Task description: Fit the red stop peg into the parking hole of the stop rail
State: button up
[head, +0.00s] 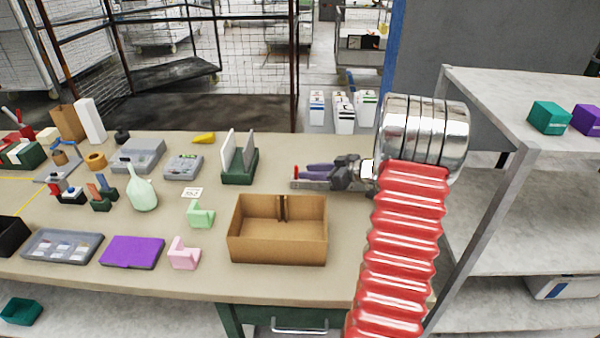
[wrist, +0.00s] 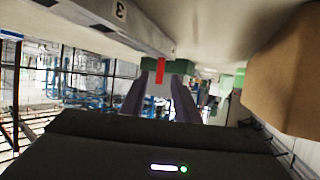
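The red stop peg (head: 296,172) is a small upright red pin at the left end of a grey bar, which looks like the stop rail (head: 311,185). In the wrist view the red peg (wrist: 160,70) shows just beyond my fingertips, with the grey rail (wrist: 120,20), marked 3, running to the upper left. My gripper (head: 304,170) is low over the table, its purple fingers pointing left at the peg. In the wrist view the gripper (wrist: 162,80) has a gap between its fingers wider than the peg. The parking hole cannot be made out.
An open cardboard box (head: 279,253) stands in front of my gripper. A dark green holder with upright plates (head: 240,176) stands left of the peg. Pale green (head: 200,215) and pink (head: 183,254) blocks lie further left. A grey shelf (head: 520,190) stands at the right.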

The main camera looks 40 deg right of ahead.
jog(key=shift+v, duration=1)
jog(key=w+a+r+m+t+h, duration=0.1)
jog(key=w+a+r+h, duration=0.15)
jog(key=r, duration=0.25)
jog(key=w+a+r+h, duration=0.1)
jog(key=w+r+h, duration=0.2)
jog(key=r, duration=0.3)
jog(key=s+a+r+m+g+h, duration=0.1)
jog(key=s+a+r+m+h, duration=0.25)
jog(key=a+r, duration=0.4)
jog(key=s+a+f+g+y, duration=0.2)
jog(key=s+a+f+g, duration=0.1)
jog(key=s+a, duration=1)
jog(key=s+a+f+g+y, duration=0.2)
jog(key=s+a+f+g, duration=0.2)
jog(key=s+a, duration=0.9)
jog(key=shift+s+a, duration=0.15)
jog(key=shift+s, duration=0.3)
